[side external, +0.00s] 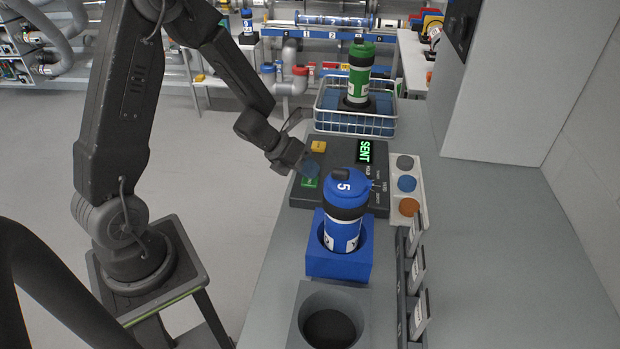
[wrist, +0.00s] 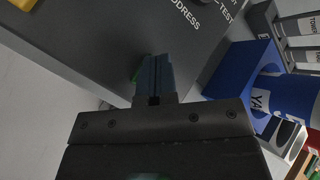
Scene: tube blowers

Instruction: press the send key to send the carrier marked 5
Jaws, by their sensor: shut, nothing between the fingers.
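The blue carrier marked 5 (side external: 345,195) stands upright in a blue holder (side external: 340,262) in front of the control panel. It shows partly at the right of the wrist view (wrist: 285,95). The dark panel (side external: 342,150) has a display (side external: 364,151) lit green with SENT. A green key (side external: 310,181) sits on the panel's left side, below a yellow key (side external: 318,146). My gripper (side external: 312,170) is shut and empty, with its tips over the green key. In the wrist view the closed fingers (wrist: 154,75) hide most of that key. I cannot tell whether they touch it.
A green carrier (side external: 359,72) stands in a wire basket (side external: 355,122) behind the panel. An empty grey holder (side external: 330,315) is at the front. The counter at right (side external: 500,250) is clear.

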